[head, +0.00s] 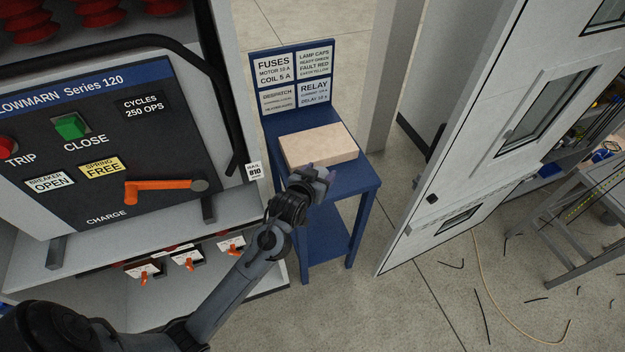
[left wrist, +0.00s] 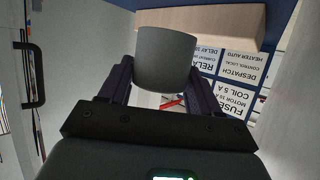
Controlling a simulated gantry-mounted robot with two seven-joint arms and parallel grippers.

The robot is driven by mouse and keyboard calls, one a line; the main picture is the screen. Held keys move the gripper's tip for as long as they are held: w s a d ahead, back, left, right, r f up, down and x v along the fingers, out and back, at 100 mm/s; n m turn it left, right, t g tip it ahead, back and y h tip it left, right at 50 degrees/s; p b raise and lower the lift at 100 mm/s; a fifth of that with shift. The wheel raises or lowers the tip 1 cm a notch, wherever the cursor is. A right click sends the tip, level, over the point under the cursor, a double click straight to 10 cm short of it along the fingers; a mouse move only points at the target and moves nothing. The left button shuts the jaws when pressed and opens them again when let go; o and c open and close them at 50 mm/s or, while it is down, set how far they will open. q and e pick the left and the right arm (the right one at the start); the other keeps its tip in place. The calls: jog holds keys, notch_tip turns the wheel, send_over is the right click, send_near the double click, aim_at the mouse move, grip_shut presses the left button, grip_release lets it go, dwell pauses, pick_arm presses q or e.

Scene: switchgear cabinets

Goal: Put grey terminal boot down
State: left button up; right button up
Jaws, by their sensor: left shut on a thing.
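The grey terminal boot (left wrist: 167,58) is a dark grey cup-like piece in the left wrist view. My left gripper (left wrist: 160,85) is shut on it, with one finger on each side. In the head view my left gripper (head: 312,180) is at the front edge of the blue stand, by the near side of the pale box. The boot cannot be made out clearly in the head view. My right gripper is in neither view.
A blue stand (head: 352,185) with a sign board (head: 295,78) carries a pale wooden block or box (head: 318,147). The breaker panel (head: 100,140) with an orange handle (head: 158,190) is at left. An open cabinet door (head: 470,130) stands at right.

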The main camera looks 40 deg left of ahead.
pick_arm(q)
jog(key=a+f, duration=0.1)
jog(key=w+a+f, duration=0.1)
jog(key=a, duration=0.1)
jog(key=shift+a, duration=0.15)
jog(key=shift+f+b, duration=0.9)
jog(key=shift+f, duration=1.05)
jog(key=shift+f, duration=0.15)
jog(key=o, duration=1.1)
jog(key=shift+f, duration=0.1)
jog(key=shift+c, duration=0.2)
